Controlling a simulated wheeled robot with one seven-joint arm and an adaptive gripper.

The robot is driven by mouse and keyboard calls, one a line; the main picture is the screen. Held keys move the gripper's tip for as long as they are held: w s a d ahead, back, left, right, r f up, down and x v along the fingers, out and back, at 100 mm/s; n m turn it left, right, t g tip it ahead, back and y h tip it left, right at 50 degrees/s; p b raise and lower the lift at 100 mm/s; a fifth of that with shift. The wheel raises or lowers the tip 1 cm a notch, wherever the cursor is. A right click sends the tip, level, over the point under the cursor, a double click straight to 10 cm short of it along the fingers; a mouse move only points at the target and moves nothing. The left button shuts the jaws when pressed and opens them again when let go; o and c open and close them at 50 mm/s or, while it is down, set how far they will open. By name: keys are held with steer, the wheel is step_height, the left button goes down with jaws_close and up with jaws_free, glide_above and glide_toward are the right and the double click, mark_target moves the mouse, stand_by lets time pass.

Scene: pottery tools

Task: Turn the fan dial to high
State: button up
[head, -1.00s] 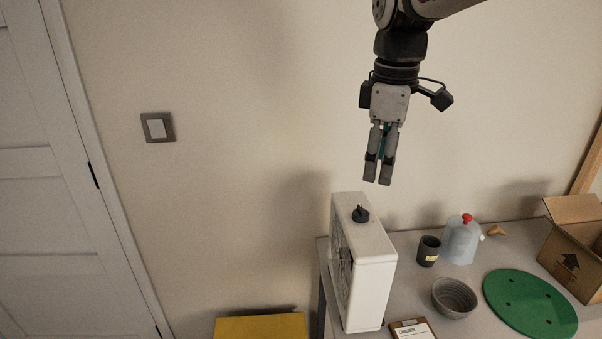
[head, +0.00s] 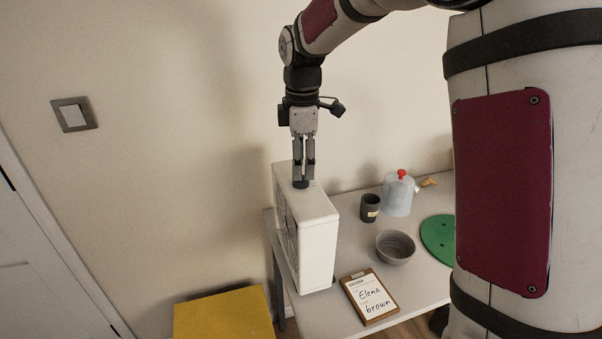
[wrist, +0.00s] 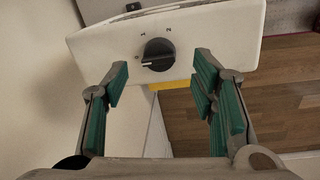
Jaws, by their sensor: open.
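The white box fan (head: 320,235) stands upright on the table. Its dark round dial (wrist: 158,54) is on the top face; in the head view the dial (head: 300,184) shows just under my fingertips. My gripper (head: 303,172) points down over the dial. In the wrist view its green-padded fingers (wrist: 160,74) are open, one on each side of the dial, with a gap on both sides. I cannot tell their exact height above it.
A clipboard (head: 369,297), a grey bowl (head: 395,247), a dark cup (head: 370,208), a jug with a red cap (head: 398,195) and a green disc (head: 437,238) lie right of the fan. A yellow block (head: 222,315) is at lower left. The wall is close behind.

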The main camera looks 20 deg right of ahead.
steer(key=shift+w+f, duration=0.15)
steer(key=shift+f, duration=1.85)
steer(key=shift+c, duration=0.2)
steer(key=c, duration=1.1)
